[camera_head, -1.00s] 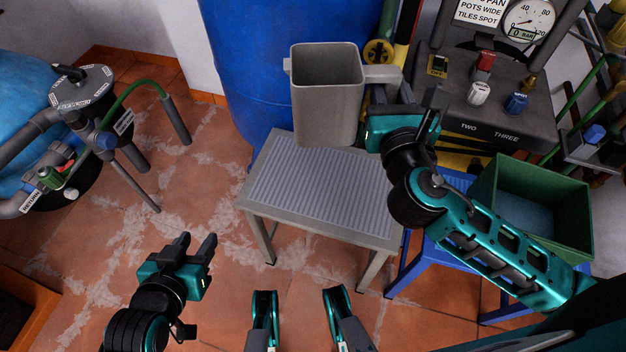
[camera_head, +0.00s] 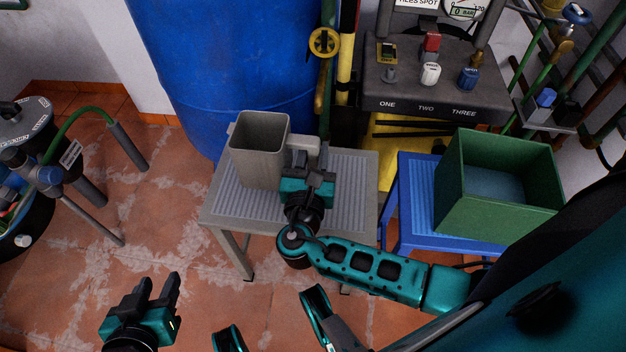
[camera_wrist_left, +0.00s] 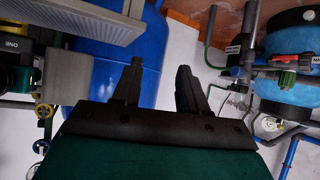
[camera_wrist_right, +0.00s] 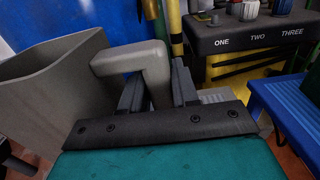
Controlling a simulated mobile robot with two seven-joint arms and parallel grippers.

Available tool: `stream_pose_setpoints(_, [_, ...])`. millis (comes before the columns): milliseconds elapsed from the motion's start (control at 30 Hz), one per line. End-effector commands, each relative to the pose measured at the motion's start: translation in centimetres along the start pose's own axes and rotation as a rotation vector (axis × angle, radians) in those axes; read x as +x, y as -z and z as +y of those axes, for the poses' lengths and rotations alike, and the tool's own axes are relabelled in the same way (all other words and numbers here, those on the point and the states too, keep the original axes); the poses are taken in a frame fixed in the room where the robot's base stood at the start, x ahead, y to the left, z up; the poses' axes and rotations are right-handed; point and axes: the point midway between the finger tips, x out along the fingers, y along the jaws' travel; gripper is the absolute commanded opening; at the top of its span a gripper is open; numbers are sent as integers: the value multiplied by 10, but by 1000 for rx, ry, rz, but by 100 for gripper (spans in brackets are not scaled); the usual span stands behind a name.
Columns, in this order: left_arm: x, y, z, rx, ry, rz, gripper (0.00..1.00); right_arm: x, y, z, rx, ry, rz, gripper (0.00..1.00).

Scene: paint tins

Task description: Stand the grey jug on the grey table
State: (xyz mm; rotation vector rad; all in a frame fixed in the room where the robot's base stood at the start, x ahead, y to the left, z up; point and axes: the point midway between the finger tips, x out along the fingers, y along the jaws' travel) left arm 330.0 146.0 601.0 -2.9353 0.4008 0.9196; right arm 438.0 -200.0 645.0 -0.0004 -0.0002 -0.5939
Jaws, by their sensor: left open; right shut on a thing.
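The grey jug (camera_head: 258,150) stands upright over the left part of the grey table (camera_head: 355,185); I cannot tell whether its base touches the top. It is open-topped, with its handle to the right. My right gripper (camera_head: 308,160) is shut on that handle, and the right wrist view shows the handle (camera_wrist_right: 130,62) between the fingers (camera_wrist_right: 158,85), with the jug body (camera_wrist_right: 50,85) to the left. My left gripper (camera_head: 157,288) is open and empty above the floor, away from the table; its spread fingers (camera_wrist_left: 156,78) also show in the left wrist view.
A blue drum (camera_head: 230,70) stands behind the table. A blue stool (camera_head: 415,195) with a green bin (camera_head: 500,190) on it stands to the right, near a control panel (camera_head: 430,90). The right half of the grey table is bare. Pipework and a tank are at left.

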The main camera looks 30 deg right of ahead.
Motion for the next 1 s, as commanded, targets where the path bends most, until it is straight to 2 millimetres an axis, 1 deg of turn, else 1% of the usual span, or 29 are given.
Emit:
stream_pose_setpoints(33, [4, -4, 1, 0, -4, -1, 43, 0, 13, 0, 0, 0, -2, 0])
stream_pose_setpoints(100, [5, 0, 2, 0, -8, 6, 43, 0, 20, 1, 2, 0, -2, 0])
stream_pose_setpoints(200, [4, 6, 4, 1, -12, 14, 43, 0, 25, 1, 2, 0, -2, 0])
stream_pose_setpoints(267, [5, 6, 4, 1, -14, 16, 43, 0, 28, 1, 3, 0, -2, 0])
stream_pose_setpoints(367, [8, 2, 5, 1, -17, 16, 43, 0, 41, 0, 1, 0, -1, 0])
stream_pose_setpoints(500, [13, -6, 8, 1, -26, 9, 43, 0, 64, 0, 0, 0, 0, 0])
stream_pose_setpoints(533, [13, -7, 9, 1, -28, 5, 43, 0, 67, 0, 0, 0, -1, 0])
stream_pose_setpoints(800, [11, 1, 12, -1, -34, 16, 43, 0, 67, 0, 3, 0, -1, 0])
stream_pose_setpoints(900, [12, 1, 12, -2, -33, 19, 43, 0, 70, 0, 2, 0, -1, 0])
stream_pose_setpoints(933, [12, 1, 12, -2, -34, 20, 43, 0, 71, 0, 1, 0, 0, 30])
stream_pose_setpoints(1000, [12, 2, 11, -2, -33, 20, 43, 0, 70, 0, 1, 0, 0, 37])
